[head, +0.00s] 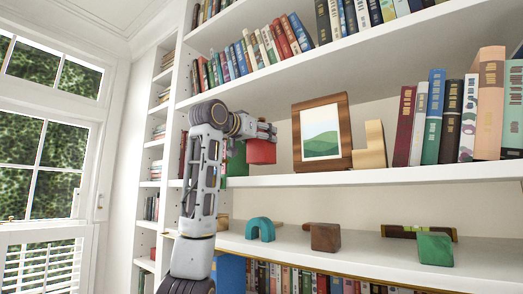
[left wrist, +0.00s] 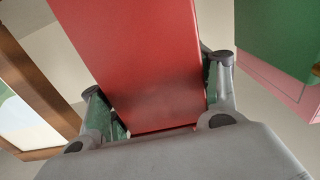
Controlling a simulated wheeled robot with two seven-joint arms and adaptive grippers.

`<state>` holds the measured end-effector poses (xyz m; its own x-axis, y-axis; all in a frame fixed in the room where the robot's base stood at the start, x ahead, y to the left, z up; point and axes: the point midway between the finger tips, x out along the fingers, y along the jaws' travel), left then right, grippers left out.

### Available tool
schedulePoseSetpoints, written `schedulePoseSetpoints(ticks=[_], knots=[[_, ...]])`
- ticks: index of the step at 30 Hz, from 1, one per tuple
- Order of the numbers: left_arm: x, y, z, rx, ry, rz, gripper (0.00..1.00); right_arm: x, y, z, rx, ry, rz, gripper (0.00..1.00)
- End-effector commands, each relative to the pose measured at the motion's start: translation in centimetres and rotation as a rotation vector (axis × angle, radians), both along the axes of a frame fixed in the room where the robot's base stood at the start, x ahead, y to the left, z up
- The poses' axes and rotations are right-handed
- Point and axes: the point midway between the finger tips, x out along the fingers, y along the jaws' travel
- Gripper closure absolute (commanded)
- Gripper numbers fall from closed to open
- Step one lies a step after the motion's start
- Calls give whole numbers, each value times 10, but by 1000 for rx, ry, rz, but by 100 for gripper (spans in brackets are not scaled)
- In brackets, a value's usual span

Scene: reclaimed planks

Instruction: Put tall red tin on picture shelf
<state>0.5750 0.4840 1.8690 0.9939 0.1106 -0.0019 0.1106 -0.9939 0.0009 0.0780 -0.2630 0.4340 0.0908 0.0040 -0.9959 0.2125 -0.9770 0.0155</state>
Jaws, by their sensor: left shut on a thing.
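The red tin (head: 261,152) is beside the picture, at the level of the picture shelf (head: 400,177). It fills the middle of the left wrist view (left wrist: 130,60). My left gripper (head: 259,135) is shut on it, with one finger on each side in the left wrist view (left wrist: 155,95). The tin's lower end shows just above the shelf's front edge in the head view; I cannot tell whether it touches the shelf. The gripper and wrist hide part of the tin. My right gripper is not in view.
A wooden-framed picture (head: 321,134) stands right of the tin, with a tan wooden block (head: 371,147) and upright books (head: 435,115) beyond. A green thing (head: 237,163) is close on the left. A blue arch (head: 260,229) and a brown block (head: 322,237) sit below.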

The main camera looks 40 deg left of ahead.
Motion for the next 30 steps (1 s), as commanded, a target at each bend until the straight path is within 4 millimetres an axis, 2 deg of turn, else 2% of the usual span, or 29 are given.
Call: schedulePoseSetpoints(ticks=[5,21,30], knots=[[-1,0,-2,1,-5,0,87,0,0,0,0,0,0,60],[-1,0,-33,2,-5,0,87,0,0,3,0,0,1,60],[-2,0,-39,1,-6,0,87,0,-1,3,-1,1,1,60]])
